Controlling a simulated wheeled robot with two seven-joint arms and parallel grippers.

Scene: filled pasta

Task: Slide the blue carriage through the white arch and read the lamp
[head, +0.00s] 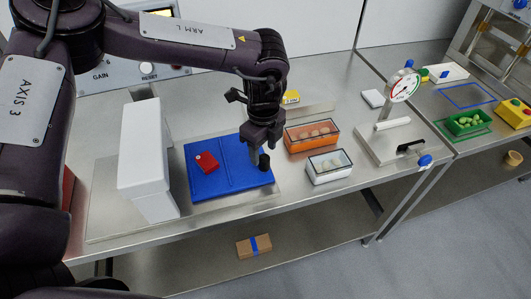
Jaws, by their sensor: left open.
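The blue carriage (222,184) is a flat tray on a steel plate on the bench, just right of the white arch (143,146). A red block (206,161) with a small white mark lies on its left half. The arch stands upright; its opening is mostly turned away from view. My left gripper (260,162) points down at the carriage's right end, with its fingers open. A dark tip or knob shows there; I cannot tell whether the fingers touch the carriage. My right gripper is not in view. I cannot make out a lamp; my left arm covers part of the back panel.
An orange box (312,137) and a white box (329,167), both clear-lidded, stand right of the carriage. Beyond are a dial gauge (403,86) on its stand and a green crate (468,123). The control panel (149,71) is behind. A brown parcel (254,246) lies below.

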